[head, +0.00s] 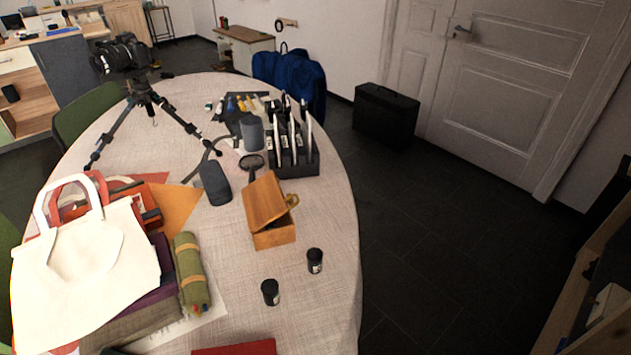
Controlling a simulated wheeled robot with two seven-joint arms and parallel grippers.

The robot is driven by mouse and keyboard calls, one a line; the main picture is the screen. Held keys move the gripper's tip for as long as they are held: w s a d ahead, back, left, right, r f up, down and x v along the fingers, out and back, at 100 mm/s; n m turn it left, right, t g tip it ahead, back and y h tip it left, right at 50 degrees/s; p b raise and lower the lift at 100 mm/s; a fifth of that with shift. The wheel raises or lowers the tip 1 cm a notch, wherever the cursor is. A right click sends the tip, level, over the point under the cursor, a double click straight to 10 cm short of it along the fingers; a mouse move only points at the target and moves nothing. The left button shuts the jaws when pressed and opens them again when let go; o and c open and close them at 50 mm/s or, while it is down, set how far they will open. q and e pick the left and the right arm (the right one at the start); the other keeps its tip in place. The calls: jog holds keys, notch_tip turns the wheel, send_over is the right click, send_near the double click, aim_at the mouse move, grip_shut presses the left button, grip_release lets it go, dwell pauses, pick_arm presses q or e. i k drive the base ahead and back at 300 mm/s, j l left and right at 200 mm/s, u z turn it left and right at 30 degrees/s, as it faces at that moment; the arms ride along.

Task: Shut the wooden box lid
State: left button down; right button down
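The wooden box (274,238) stands on the cloth-covered table (325,215), right of the table's middle. Its lid (264,202) is raised and tilted up from the box, so the box is open. A brass-coloured clasp or ring (292,200) shows at the right edge of the lid. The inside of the box is mostly hidden from this angle. Neither of my grippers shows in the head view.
Two small black canisters (270,292) (315,261) stand in front of the box. Behind it are a magnifier (252,162), a dark rack (293,163) and a grey case (215,183). A white bag (85,270) and a green roll (190,270) lie left. A camera tripod (147,98) stands farther back.

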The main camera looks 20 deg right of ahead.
aim_at(263, 200)
jog(key=i+l, duration=0.1)
jog(key=l, duration=0.35)
jog(key=i+l, duration=0.15)
jog(key=l, duration=0.3)
jog(key=i+l, duration=0.1)
jog(key=l, duration=0.35)
jog(key=i+l, duration=0.1)
jog(key=l, duration=0.35)
jog(key=i+l+u, duration=0.1)
jog(key=l, duration=0.35)
